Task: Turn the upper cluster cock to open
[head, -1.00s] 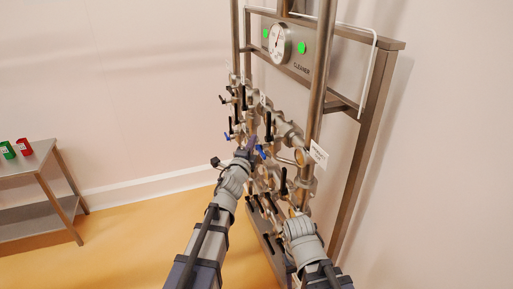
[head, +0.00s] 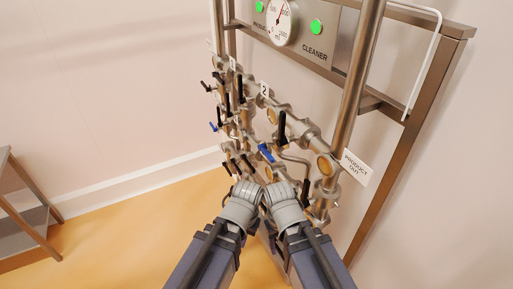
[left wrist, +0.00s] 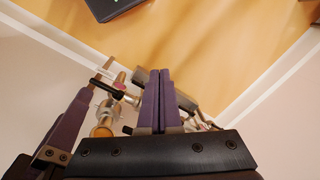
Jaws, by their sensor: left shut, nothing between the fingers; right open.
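Several cocks sit on the steel pipe rack, with black handles such as the large one (head: 282,128) and blue handles such as the near one (head: 266,152). I cannot tell which is the upper cluster cock. My right gripper (head: 279,190) is at the rack's lower part, below the near blue handle. It is open, its fingers mostly hidden by its wrist. My left gripper (left wrist: 160,75) is shut and empty in the left wrist view. In the head view its wrist is close beside the right one. Pipe fittings (left wrist: 118,92) show beside its fingers.
A panel with a gauge (head: 281,22) and green lights is above the pipes. A "PRODUCT OUT" tag (head: 355,166) hangs at right. A thick upright pipe (head: 357,85) stands beside the cocks. A steel table (head: 22,212) is at far left, with clear floor between.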

